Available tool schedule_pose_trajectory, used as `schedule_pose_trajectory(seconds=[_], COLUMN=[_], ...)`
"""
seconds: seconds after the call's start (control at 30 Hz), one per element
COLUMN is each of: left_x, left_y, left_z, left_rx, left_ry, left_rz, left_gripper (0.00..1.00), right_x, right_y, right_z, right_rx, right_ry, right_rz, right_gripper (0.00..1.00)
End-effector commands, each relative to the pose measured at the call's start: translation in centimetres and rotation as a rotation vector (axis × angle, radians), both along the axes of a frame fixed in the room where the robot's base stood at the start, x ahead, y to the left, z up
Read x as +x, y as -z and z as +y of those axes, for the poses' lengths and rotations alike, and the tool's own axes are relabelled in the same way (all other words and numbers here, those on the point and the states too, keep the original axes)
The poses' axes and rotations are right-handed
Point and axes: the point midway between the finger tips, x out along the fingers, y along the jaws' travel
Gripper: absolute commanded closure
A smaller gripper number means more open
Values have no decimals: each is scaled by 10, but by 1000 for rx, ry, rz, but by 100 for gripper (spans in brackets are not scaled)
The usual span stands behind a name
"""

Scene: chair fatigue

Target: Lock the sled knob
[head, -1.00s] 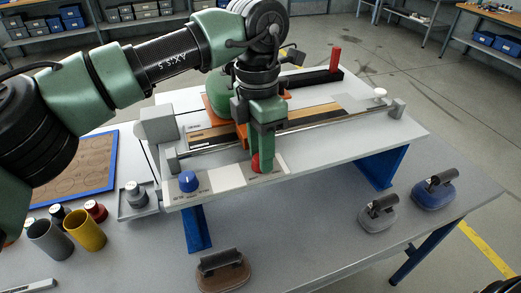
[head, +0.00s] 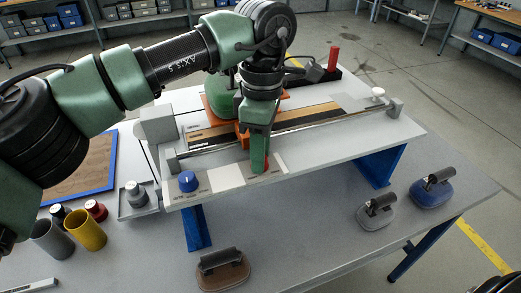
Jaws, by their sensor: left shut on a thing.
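My left gripper (head: 258,163) points down at the front strip of the white test rig (head: 335,148). It is shut on a red knob (head: 267,162), which is mostly hidden by the fingers; only a little red shows beside them. A blue knob (head: 188,182) with a white mark stands on the same strip, to the left of the gripper. The orange sled (head: 216,107) is behind my gripper on the rig, partly covered by my arm. My right gripper is not in view.
A red upright post (head: 333,59) and a pale end knob (head: 378,92) stand on the rig. Brown (head: 223,275), grey (head: 376,216) and blue (head: 432,194) handled blocks sit on the table. Yellow (head: 86,230) and grey (head: 51,240) cups stand at left.

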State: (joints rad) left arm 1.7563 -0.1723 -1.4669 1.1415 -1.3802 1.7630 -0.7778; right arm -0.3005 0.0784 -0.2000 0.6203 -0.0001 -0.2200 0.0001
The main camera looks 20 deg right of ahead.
Motion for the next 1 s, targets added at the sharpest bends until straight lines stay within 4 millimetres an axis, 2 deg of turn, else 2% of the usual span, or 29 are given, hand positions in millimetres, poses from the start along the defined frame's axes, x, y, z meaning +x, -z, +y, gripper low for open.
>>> schedule_pose_trajectory(seconds=[0.53,0.57,0.6,0.63,1.0], left_x=[1,1,1,1,1], left_y=[-2,-2,-2,-2,-5], left_z=[0,0,0,0,0], left_rx=[-2,-2,-2,-2,-1], left_ry=[23,22,22,22,21], left_rz=[-2,-2,-2,-2,-3], left_gripper=[100,61,50,47,47], right_x=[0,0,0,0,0], right_y=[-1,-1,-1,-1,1], right_z=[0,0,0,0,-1], right_rx=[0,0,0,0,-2], right_ry=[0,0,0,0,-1], right_rz=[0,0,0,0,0], right_gripper=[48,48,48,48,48])
